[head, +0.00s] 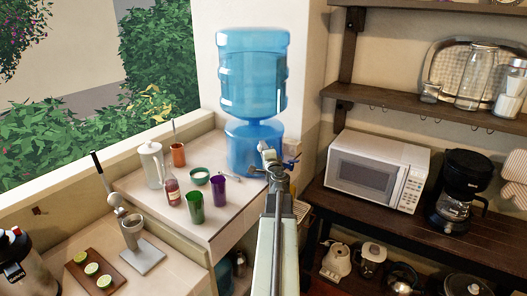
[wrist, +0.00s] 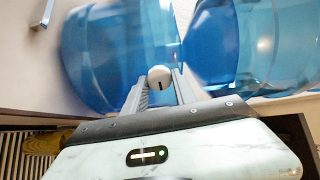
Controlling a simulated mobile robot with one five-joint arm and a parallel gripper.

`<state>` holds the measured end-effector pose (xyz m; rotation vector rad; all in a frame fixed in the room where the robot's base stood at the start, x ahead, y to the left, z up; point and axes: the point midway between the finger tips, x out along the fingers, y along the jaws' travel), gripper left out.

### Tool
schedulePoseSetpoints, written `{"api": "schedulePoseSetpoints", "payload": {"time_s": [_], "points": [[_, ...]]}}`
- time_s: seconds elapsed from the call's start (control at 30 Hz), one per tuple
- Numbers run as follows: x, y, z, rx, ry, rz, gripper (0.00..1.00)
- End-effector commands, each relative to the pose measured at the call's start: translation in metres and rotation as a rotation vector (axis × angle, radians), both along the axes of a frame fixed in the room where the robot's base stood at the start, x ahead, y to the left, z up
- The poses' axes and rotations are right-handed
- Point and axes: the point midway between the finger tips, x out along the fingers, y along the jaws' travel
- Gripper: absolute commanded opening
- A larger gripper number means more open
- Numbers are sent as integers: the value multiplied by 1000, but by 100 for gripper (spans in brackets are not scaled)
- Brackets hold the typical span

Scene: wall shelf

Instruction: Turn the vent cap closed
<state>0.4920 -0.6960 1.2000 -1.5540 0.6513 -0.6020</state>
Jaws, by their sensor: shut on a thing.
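The vent cap (wrist: 160,77) is a small white round knob with a short dark mark on its face. In the wrist view it sits between the tips of my gripper (wrist: 161,86), whose two grey fingers are shut on it. Behind it is the blue water dispenser (head: 245,148), with a large blue bottle (head: 252,75) on top. In the head view my gripper (head: 268,157) reaches to the dispenser's right front side. My arm and gripper hide part of the cap's surroundings there.
A blue tap (head: 290,163) is close right of my gripper. A microwave (head: 378,168) and coffee maker (head: 461,187) stand on the shelf to the right.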

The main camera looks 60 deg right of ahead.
Motion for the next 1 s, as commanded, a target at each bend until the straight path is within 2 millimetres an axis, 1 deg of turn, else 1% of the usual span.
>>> {"api": "schedulePoseSetpoints", "payload": {"time_s": [0.3,0.77,0.8,0.83,0.87,1.0], "points": [[1,1,-1,60,-60,3,0],[0,0,-1,67,-68,1,0],[0,0,-1,66,-67,1,44],[0,0,-1,66,-67,1,52],[0,0,-1,66,-67,1,53],[-1,0,-1,66,-67,0,53]]}}
